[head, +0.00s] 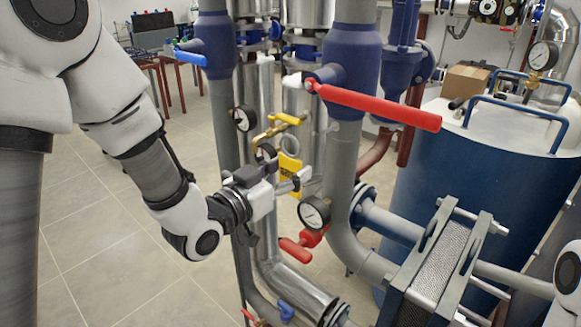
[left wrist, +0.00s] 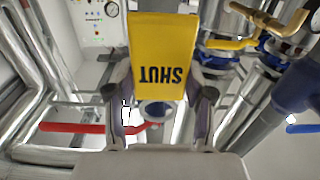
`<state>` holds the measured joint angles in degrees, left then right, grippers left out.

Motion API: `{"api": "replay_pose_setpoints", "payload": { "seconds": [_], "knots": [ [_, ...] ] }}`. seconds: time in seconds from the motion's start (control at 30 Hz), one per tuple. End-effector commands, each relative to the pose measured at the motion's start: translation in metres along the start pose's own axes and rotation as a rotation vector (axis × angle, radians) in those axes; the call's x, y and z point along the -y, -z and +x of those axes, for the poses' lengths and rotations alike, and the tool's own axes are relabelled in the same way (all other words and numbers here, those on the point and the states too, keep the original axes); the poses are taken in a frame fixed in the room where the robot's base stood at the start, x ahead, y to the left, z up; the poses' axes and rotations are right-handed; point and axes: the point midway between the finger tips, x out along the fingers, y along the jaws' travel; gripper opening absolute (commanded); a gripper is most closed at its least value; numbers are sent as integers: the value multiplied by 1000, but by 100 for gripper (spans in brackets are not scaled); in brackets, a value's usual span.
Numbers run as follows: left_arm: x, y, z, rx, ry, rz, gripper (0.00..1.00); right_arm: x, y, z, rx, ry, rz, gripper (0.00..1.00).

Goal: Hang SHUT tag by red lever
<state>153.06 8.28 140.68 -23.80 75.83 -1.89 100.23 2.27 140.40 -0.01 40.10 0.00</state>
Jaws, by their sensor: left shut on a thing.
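The yellow SHUT tag (head: 290,167) is held at my left gripper (head: 292,181), in the middle of the head view among the pipes. In the left wrist view the tag (left wrist: 162,45) stands between the two fingers of my left gripper (left wrist: 161,95), with its lettering upside down. A long red lever (head: 375,104) sticks out to the right from a blue valve, above and right of the tag. A smaller red lever (head: 295,250) is below the gripper. A red lever (left wrist: 85,127) also shows in the left wrist view; I cannot tell which one. My right gripper is out of view.
A yellow-handled brass valve (head: 280,127) and a pressure gauge (head: 243,118) are close behind the tag. Another gauge (head: 314,212) is just below right of the gripper. A plate exchanger (head: 440,262) and blue tank (head: 455,170) stand to the right. Open floor (head: 100,235) lies at the left.

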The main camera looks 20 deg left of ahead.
Motion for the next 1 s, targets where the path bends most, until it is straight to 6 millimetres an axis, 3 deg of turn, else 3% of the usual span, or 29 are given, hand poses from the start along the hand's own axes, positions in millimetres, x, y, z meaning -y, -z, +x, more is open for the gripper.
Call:
{"api": "replay_pose_setpoints", "payload": {
  "seconds": [1.0],
  "knots": [
    [-1,-6,74,0,0,0,20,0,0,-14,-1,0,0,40]
  ]
}}
